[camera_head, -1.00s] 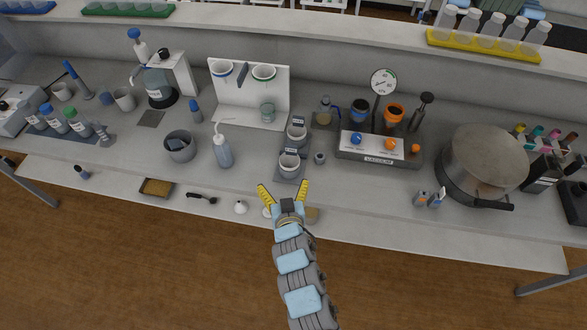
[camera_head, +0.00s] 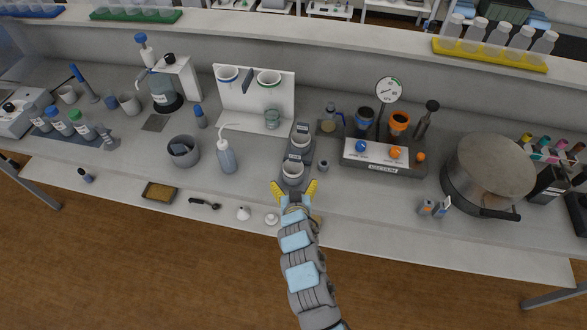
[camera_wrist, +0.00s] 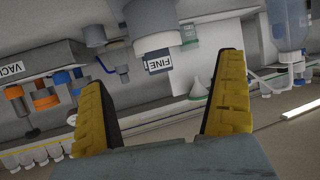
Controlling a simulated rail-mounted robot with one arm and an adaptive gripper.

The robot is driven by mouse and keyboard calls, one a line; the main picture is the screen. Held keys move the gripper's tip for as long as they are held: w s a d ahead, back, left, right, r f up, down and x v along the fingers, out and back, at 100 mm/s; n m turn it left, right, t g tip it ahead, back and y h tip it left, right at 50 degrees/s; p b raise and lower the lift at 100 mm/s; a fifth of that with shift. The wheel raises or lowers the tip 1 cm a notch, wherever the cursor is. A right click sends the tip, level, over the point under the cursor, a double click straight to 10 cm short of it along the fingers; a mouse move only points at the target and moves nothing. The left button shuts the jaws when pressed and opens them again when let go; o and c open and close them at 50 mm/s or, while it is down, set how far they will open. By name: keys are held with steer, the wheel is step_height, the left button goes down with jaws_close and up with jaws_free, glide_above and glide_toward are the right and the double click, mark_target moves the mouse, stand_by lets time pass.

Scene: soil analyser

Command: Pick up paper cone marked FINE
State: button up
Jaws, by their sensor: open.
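A label reading FINE (camera_wrist: 159,61) shows ahead of my gripper in the wrist view, attached by a pale grey cylindrical holder (camera_wrist: 152,22). In the head view two white cups stand one behind the other on a dark grey stand, a nearer one (camera_head: 293,171) and a farther one (camera_head: 300,142). Their tags are too small to read there, and I cannot clearly make out a paper cone. My gripper (camera_head: 295,188) is open and empty, its yellow fingers just in front of the nearer cup. In the wrist view (camera_wrist: 165,74) the label lies between the fingers, farther off.
A wash bottle (camera_head: 227,156) stands left of the cups. The vacuum unit (camera_head: 383,157) and a large pot (camera_head: 487,172) are to the right. A small white funnel (camera_head: 243,213) lies near the front edge.

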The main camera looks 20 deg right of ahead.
mark_target(293, 166)
steer(key=x, duration=0.2)
steer(key=shift+w, duration=0.4)
steer(key=shift+w+d+f, duration=0.3)
steer(key=shift+w+f, duration=0.05)
steer(key=shift+w, duration=0.2)
steer(key=shift+w+d, duration=0.1)
steer(key=shift+w, duration=0.35)
steer(key=shift+f, duration=0.15)
steer(key=shift+w+d, duration=0.1)
steer(key=shift+w, duration=0.05)
steer(key=shift+w+d+f, duration=0.1)
steer(key=shift+w, duration=0.05)
steer(key=shift+r+p+x, duration=0.2)
steer(key=shift+p+x, duration=0.15)
steer(key=shift+x, duration=1)
steer(key=shift+w+d+f, duration=0.25)
steer(key=shift+w+f, duration=0.05)
steer(key=shift+w, duration=0.2)
steer(key=shift+w+d, duration=0.1)
steer(key=shift+w, duration=0.2)
